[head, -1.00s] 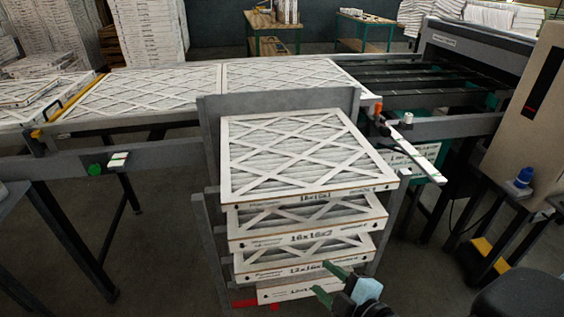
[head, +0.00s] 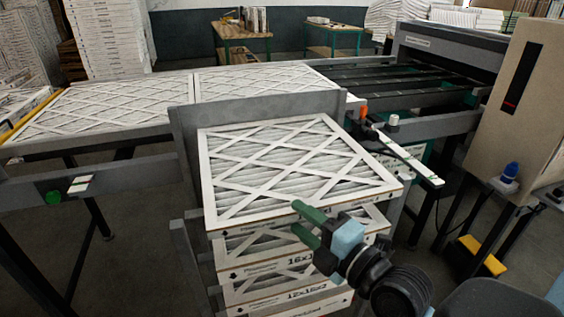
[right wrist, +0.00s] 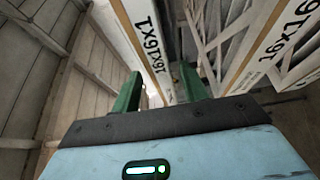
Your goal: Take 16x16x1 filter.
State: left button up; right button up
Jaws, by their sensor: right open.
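The 16x16x1 filter (head: 290,165) is the white-framed pleated filter on top of the stack in the head view. Its lettered edge (right wrist: 146,45) shows in the right wrist view. My right gripper (head: 307,222) is open at this front edge, one finger near its upper side and one below it. In the right wrist view, the fingers (right wrist: 158,85) lie on either side of the edge, with the right finger toward the gap to the filter below. I cannot tell whether they touch it. My left gripper is not in view.
More boxed filters (head: 262,288) lie below in the grey rack (head: 186,255). The rack's back panel (head: 255,106) stands behind the stack. A conveyor table with two filters (head: 95,103) runs behind. A cardboard-coloured machine (head: 520,110) stands at the right.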

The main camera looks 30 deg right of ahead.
aim_at(283, 202)
jog(key=shift+w+a, duration=0.1)
jog(key=shift+w, duration=0.45)
jog(key=w, duration=0.4)
jog(key=shift+a, duration=0.3)
jog(key=shift+w+a+f, duration=0.1)
jog(key=shift+w, duration=0.35)
jog(key=shift+c, duration=0.6)
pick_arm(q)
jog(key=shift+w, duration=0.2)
pick_arm(e)
grip_shut()
